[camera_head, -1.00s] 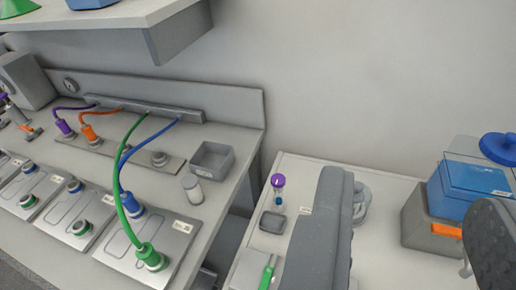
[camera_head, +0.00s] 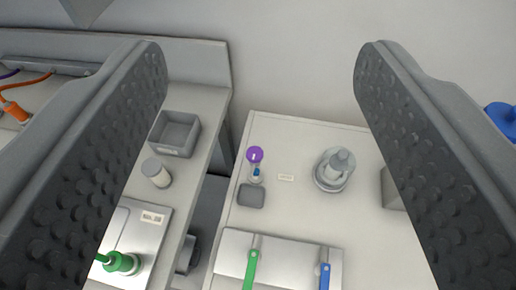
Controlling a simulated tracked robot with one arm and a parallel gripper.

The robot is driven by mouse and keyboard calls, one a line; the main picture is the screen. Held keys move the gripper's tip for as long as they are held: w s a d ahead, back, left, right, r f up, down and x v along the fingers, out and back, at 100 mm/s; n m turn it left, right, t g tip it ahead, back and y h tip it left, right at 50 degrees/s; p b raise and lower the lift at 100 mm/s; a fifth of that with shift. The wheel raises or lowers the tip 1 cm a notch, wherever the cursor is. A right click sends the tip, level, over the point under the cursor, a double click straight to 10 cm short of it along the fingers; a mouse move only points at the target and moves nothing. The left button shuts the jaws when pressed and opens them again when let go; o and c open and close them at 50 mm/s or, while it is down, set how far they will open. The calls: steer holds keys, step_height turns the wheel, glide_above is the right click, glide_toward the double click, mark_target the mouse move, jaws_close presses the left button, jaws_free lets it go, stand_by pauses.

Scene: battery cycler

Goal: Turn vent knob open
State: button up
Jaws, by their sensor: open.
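No part carries a readable vent label, so I cannot tell for certain which is the vent knob. A round purple knob (camera_head: 255,154) with a white mark stands on a small fitting with a blue part, on the white bench. A blue knob (camera_head: 503,118) shows partly at the right edge, cut off by the frame and beside my right finger. My gripper (camera_head: 259,62) is open and empty, its two ridged grey fingers wide apart. The purple knob appears between the fingers, touching neither in the picture.
A grey cylindrical fitting (camera_head: 335,170) stands right of the purple knob. A small dark grey block (camera_head: 251,195) lies before it. A panel (camera_head: 290,246) with green and blue handles is nearer. The left bench holds an open grey tray (camera_head: 175,131) and a white jar (camera_head: 156,172).

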steer(key=w+a+f+m+g+p, duration=0.1)
steer(key=w+p, duration=0.1)
steer(key=w, duration=0.3)
steer(key=m+g+p, duration=1)
steer(key=g+p, duration=0.4)
steer(key=p, duration=0.1)
glide_above(255, 153)
step_height(255, 153, down, 30)
step_height(255, 153, down, 14)
steer(key=shift+r+p, duration=0.2)
steer(key=shift+p, duration=0.6)
